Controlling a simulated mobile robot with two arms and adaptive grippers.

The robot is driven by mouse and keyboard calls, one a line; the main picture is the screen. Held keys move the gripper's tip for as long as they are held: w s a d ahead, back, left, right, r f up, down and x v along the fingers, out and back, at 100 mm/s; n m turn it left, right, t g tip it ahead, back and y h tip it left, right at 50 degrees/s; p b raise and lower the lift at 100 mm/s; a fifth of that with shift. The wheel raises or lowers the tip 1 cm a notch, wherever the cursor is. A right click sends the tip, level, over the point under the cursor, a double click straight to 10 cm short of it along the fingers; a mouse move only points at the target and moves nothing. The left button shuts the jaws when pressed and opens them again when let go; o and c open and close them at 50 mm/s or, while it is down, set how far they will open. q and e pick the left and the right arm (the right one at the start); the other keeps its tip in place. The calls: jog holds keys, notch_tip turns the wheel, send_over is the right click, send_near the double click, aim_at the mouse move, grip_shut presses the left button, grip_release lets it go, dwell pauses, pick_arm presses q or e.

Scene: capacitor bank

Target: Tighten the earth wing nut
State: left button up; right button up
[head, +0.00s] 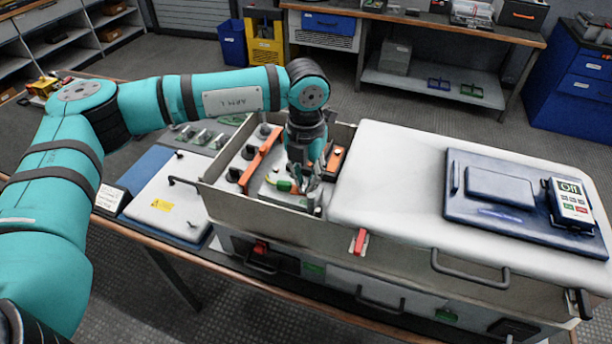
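My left arm reaches in from the left, and its gripper (306,178) points down into the open compartment of the capacitor bank cabinet (232,203). The fingers are small and dark at this distance, and I cannot tell whether they are open or shut. A short green-yellow lead end (284,186) lies just left of the fingers. The earth wing nut cannot be made out; the gripper may be covering it. My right gripper is not in view.
Orange bars (262,152) and dark round terminals stand inside the compartment, whose walls surround the gripper. A white lid (390,180) with a blue panel (480,222) and a meter reading "Off" (570,205) lies to the right. A white panel (165,205) with a handle lies left.

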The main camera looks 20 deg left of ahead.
aim_at(305, 185)
pick_arm(q)
jog(key=shift+o, duration=1.3)
jog(key=shift+s+r, duration=0.1)
jog(key=shift+r, duration=0.15)
notch_tip(305, 185, up, 12)
